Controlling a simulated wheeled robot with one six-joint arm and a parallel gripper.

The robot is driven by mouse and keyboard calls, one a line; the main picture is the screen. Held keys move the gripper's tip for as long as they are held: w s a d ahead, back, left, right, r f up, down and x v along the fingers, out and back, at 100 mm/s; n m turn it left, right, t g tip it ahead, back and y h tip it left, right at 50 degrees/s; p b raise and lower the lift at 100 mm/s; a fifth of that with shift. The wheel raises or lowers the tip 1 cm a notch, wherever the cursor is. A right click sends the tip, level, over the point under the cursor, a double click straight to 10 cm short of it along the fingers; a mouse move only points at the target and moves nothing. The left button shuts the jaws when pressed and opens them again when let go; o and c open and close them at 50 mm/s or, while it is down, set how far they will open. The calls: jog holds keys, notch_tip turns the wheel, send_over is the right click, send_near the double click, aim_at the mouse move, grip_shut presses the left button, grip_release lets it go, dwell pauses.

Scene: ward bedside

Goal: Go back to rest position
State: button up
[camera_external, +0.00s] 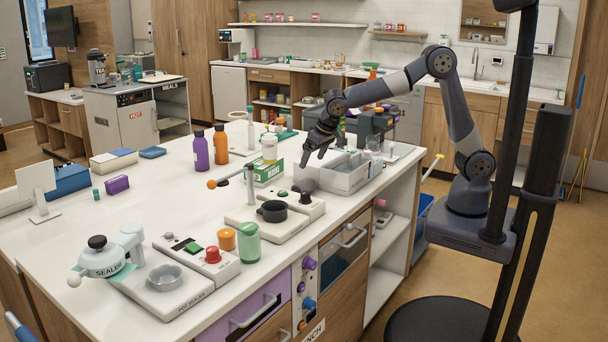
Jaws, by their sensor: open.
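My gripper (312,155) is at the end of my arm, which reaches left from its column over the white worktop (190,195). The fingers point down and are open. I see nothing held between them. The gripper appears above or just behind the grey bins (345,178), near a green and white box (268,172). Whether the fingertips touch anything is not clear at this size.
Purple (201,151) and orange (221,145) bottles stand left of the gripper. A black pot (273,211) on a station, a green jar (248,241) and a sealer (104,258) are nearer. The left-middle worktop is mostly clear.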

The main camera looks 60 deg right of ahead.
aim_at(305, 180)
jog(key=x, duration=1.2)
jog(key=shift+s+d+f, duration=0.1)
jog(key=shift+f, duration=0.3)
notch_tip(305, 180, up, 22)
jog(key=w+d+p, duration=0.4)
jog(key=w+d, duration=1.7)
jog(key=d, duration=0.3)
jog(key=shift+w+d+p, duration=0.15)
jog(key=shift+w+p, duration=0.2)
